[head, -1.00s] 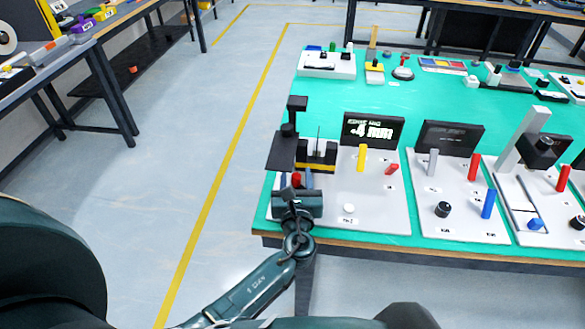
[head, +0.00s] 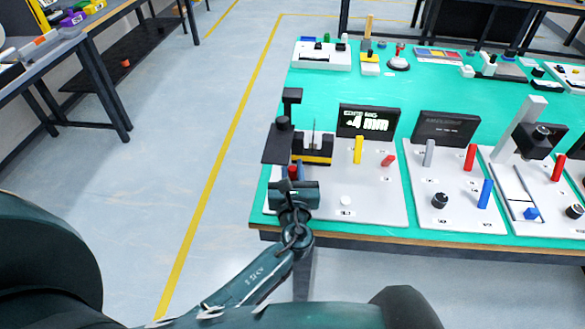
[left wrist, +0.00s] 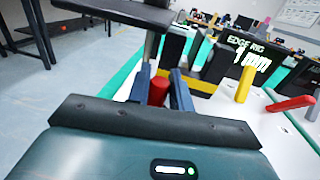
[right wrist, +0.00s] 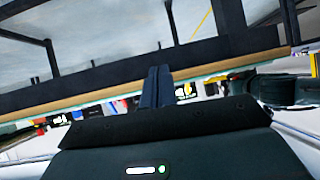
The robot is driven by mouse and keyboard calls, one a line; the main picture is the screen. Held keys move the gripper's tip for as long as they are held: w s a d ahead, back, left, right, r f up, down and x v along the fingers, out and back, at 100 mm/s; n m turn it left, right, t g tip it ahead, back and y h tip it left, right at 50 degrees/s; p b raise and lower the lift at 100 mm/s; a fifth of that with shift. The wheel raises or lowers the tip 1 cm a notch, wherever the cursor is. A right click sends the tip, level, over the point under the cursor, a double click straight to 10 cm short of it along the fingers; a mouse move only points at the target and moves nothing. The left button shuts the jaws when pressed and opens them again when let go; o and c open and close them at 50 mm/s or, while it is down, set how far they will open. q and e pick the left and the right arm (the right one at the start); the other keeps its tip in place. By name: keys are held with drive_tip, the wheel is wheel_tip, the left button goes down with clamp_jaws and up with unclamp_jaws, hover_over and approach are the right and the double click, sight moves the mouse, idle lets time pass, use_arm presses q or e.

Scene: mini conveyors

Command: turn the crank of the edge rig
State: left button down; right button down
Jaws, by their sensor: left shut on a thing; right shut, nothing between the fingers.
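The edge rig (head: 375,205) is a pale board at the near left corner of the green table, with a black display (head: 368,122) whose glowing text ends in "mm". A yellow upright lever (head: 358,150) and a red lever (head: 388,160) stand on it. My left gripper (head: 293,171) is at the rig's left side, beside the black-and-yellow block. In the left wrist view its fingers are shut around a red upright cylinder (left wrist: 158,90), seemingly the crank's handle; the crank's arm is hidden. My right gripper (right wrist: 158,84) is shut and empty, seen only in the right wrist view.
A black plate and post (head: 282,142) stand close above my left gripper. Other rigs with dark screens (head: 445,130) fill the table's right side. The wooden table edge (head: 375,233) runs just in front.

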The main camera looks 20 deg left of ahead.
use_arm(q)
drive_tip(key=shift+w+r+m+t+h, duration=0.1)
drive_tip(key=shift+w+m+t+h, duration=0.1)
drive_tip(key=shift+m+h, duration=0.25)
drive_tip(key=shift+w+r+m+t+h, duration=0.1)
drive_tip(key=shift+m+t+h, duration=0.15)
drive_tip(key=shift+h, duration=0.4)
drive_tip(key=m+h, duration=0.2)
drive_tip(key=h, duration=0.1)
drive_tip(key=w+d+m+h, duration=0.1)
drive_tip(key=h, duration=0.1)
drive_tip(key=shift+f+t+b, duration=0.2)
drive_tip(key=shift+t+b, duration=0.05)
drive_tip(key=shift+b, duration=0.05)
drive_tip(key=c, duration=1.3)
unclamp_jaws()
use_arm(e)
drive_tip(key=shift+w+a, duration=0.1)
use_arm(q)
drive_tip(key=s, duration=0.8)
drive_tip(key=s+b, duration=0.1)
drive_tip(key=s, duration=0.3)
drive_tip(key=shift+s+a, duration=0.2)
drive_tip(key=shift+a, duration=0.05)
drive_tip(key=shift+s, duration=0.4)
use_arm(e)
drive_tip(key=shift+a, duration=0.25)
